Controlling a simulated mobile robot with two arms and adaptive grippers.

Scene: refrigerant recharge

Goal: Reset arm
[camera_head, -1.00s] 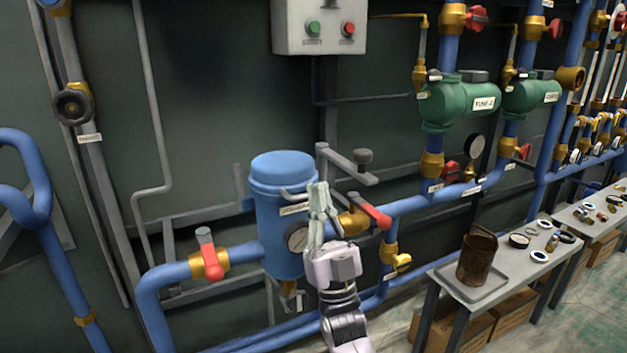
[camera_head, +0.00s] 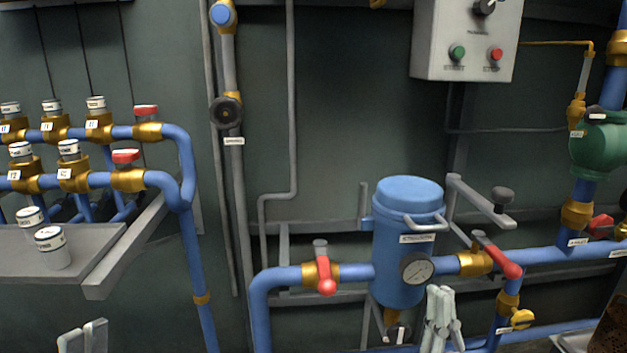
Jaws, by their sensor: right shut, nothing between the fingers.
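My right gripper (camera_head: 441,293) points up near the bottom of the view, its pale fingers closed together and empty. It shows in front of the wall pipework, just right of the lower part of the blue strainer tank (camera_head: 400,245). I see no contact with the tank or the pipes. The tips of my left gripper (camera_head: 83,336) show at the bottom left edge. The rest of it is cut off, so its opening is unclear.
A red-handled valve (camera_head: 325,275) is left of the tank, and another red handle (camera_head: 503,262) is right of it. A round gauge (camera_head: 417,268) is on the tank. A grey shelf (camera_head: 115,245) with white-capped canisters stands at left. A control box (camera_head: 465,40) hangs above.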

